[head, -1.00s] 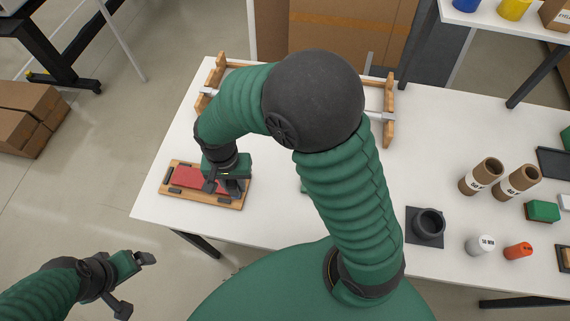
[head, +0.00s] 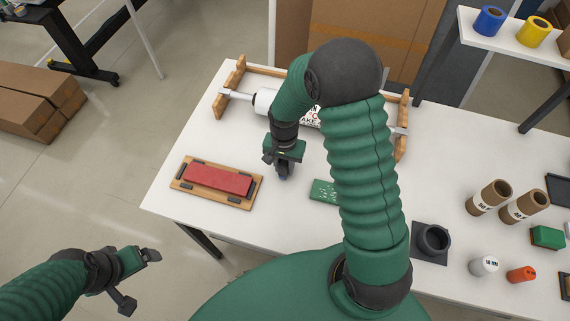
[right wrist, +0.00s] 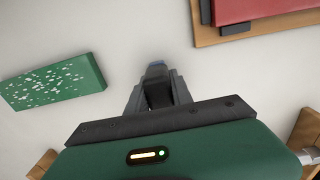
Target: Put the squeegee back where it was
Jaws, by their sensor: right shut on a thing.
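My right gripper (head: 284,170) is shut on a small dark piece with a blue-grey end, which I take to be the squeegee (head: 283,178). In the right wrist view the piece (right wrist: 156,72) sits between the fingers, mostly hidden by them. It is over the white table, between the wooden board with a red pad and a speckled green block. The board (head: 180,197) has dark clips around the red pad (head: 215,180). My left gripper (head: 138,281) is open and empty, off the table's left front side.
The speckled green block (head: 323,191) lies right of the gripper, partly behind my arm. A wooden frame (head: 403,125) with a white roller (head: 263,101) stands at the back. A dark cup holder (head: 432,240), brown tubes (head: 489,196) and small jars (head: 484,266) are on the right.

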